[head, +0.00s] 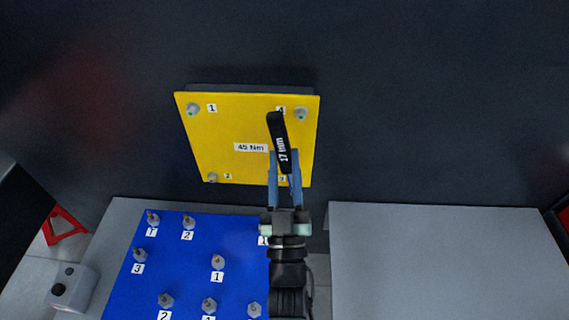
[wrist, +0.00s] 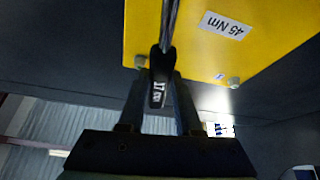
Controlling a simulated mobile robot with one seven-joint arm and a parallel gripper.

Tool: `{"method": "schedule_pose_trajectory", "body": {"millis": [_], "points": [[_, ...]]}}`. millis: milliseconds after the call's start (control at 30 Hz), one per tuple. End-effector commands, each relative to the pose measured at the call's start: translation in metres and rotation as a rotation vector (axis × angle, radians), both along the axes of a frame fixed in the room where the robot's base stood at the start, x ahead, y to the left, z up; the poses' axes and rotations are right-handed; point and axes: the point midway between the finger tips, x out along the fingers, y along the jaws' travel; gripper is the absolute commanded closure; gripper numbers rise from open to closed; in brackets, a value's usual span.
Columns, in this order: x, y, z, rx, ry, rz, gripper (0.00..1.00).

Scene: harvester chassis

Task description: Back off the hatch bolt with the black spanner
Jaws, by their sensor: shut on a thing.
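The black spanner (head: 277,128), marked 17 mm, is held by my gripper (head: 285,160), which is shut on it. It points up in front of the yellow hatch plate (head: 232,125). In the wrist view the spanner (wrist: 157,90) runs up between the fingers, and its far end leaves the frame. The plate has a bolt (head: 193,109) at upper left, a bolt (head: 301,114) at upper right and a bolt (head: 212,178) at lower left. The lower right corner is partly hidden by my gripper. The spanner's tip appears left of the upper right bolt; I cannot tell its depth.
A blue board (head: 190,255) with several numbered bolts lies at lower left. A grey box (head: 73,287) stands left of it. A bare grey surface (head: 430,260) is at lower right. The dark wall (head: 420,100) behind the plate is clear to the right.

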Motion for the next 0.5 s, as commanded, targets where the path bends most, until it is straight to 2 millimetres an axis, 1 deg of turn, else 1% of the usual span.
{"method": "schedule_pose_trajectory", "body": {"millis": [300,500], "points": [[0.0001,0.0,0.0012,0.0,-0.003,0.001,1.0],[0.0039,0.0001,0.0005,0.0,-0.004,0.001,1.0]]}}
